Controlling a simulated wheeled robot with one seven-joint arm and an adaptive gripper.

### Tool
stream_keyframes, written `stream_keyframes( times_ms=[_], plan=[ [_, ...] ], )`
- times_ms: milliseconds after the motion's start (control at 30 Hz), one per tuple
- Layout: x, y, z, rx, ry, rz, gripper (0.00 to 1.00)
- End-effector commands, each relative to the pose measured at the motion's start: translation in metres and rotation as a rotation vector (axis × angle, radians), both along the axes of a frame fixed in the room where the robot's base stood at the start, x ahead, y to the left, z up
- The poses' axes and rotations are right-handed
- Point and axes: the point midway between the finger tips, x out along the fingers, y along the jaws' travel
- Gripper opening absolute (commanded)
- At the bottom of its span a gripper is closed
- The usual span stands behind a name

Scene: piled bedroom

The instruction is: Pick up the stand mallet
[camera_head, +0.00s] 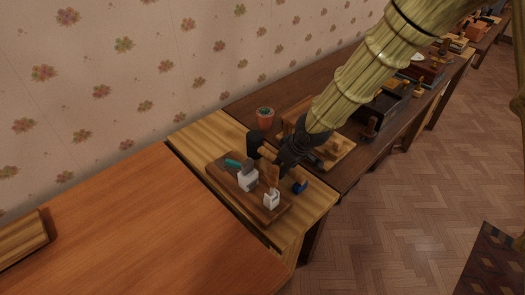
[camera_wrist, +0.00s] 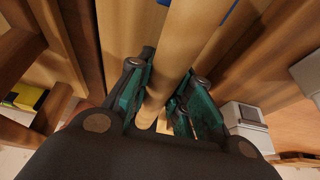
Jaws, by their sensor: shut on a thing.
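My gripper (camera_wrist: 168,100) is shut on a pale wooden rod, which I take to be the handle of the stand mallet (camera_wrist: 185,40). In the wrist view the rod runs between the green finger pads from the lower middle to the top edge. In the head view my gripper (camera_head: 272,160) is low over a wooden stand (camera_head: 222,178) at the end of the light wooden table. The arm and gripper cover part of the stand, and I cannot tell whether the mallet touches it.
White blocks (camera_head: 248,180) and a green-handled item (camera_head: 233,163) are on the stand, close to my gripper. A blue item (camera_head: 300,187) is at its right. The orange-brown tabletop (camera_head: 130,225) is mostly clear.

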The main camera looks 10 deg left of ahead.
Motion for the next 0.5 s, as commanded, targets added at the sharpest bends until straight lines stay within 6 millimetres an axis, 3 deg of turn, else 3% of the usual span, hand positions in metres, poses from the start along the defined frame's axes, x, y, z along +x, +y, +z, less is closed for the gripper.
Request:
stream_keyframes(
  times_ms=[267,500],
  plan=[
    [0.001,0.0,0.01,0.002,-0.001,-0.001,0.0],
    [0.001,0.0,0.05,0.004,-0.003,-0.001,0.0]
  ],
)
